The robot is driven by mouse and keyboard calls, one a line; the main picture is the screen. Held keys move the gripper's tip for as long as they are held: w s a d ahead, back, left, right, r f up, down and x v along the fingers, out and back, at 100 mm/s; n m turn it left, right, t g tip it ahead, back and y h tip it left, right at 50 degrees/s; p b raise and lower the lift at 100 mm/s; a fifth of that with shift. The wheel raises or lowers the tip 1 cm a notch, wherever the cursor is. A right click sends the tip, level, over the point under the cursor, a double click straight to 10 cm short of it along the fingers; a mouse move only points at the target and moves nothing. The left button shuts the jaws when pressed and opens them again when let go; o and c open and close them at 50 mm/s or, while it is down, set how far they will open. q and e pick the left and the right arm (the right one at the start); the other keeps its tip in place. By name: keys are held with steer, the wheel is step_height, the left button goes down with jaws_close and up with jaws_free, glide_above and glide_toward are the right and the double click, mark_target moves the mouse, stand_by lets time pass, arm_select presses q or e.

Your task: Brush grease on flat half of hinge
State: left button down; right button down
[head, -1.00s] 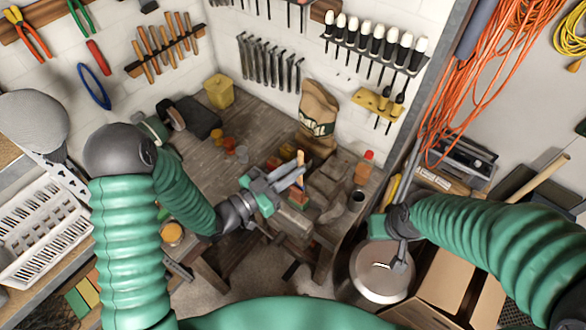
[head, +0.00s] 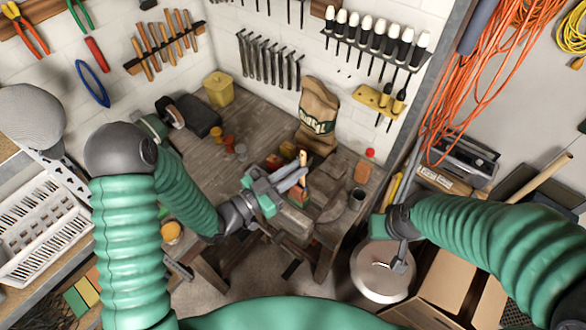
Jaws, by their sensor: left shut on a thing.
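My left gripper (head: 292,180) is over the workbench (head: 200,185), by the vise (head: 295,218) at its front edge. It is shut on a thin brush (head: 303,158), whose pale wooden handle stands up between the fingers. The bristle end is hidden or too small to make out. A small orange-brown block-like part shows just below the fingers, above the vise. I cannot tell the hinge or its flat half apart there. My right gripper (head: 400,254) hangs low at the right, over a round metal lid (head: 382,270). Its finger opening is unclear.
On the bench are a yellow container (head: 218,89), small orange and clear cups (head: 229,143), a paper sack (head: 318,112), a red-capped bottle (head: 369,154) and a dark cup (head: 357,194). A cardboard box (head: 450,280) stands at lower right. The bench's left-middle is mostly clear.

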arm_select(q)
steer(key=shift+w+a+f, duration=0.1)
steer(key=shift+w, duration=0.05)
steer(key=shift+w+a, duration=0.2)
steer(key=shift+a, duration=0.15)
steer(key=shift+s+d, duration=0.45)
steer(key=shift+d, duration=0.15)
steer(key=shift+w+a+b, duration=0.35)
steer(key=shift+w+a, duration=0.15)
steer(key=shift+a, duration=0.1)
steer(key=shift+s+d, duration=0.5)
steer(key=shift+d, duration=0.15)
steer(key=shift+w+a, duration=0.1)
steer(key=shift+w+a+b, duration=0.3)
steer(key=shift+w+a, duration=0.1)
steer(key=shift+a, duration=0.15)
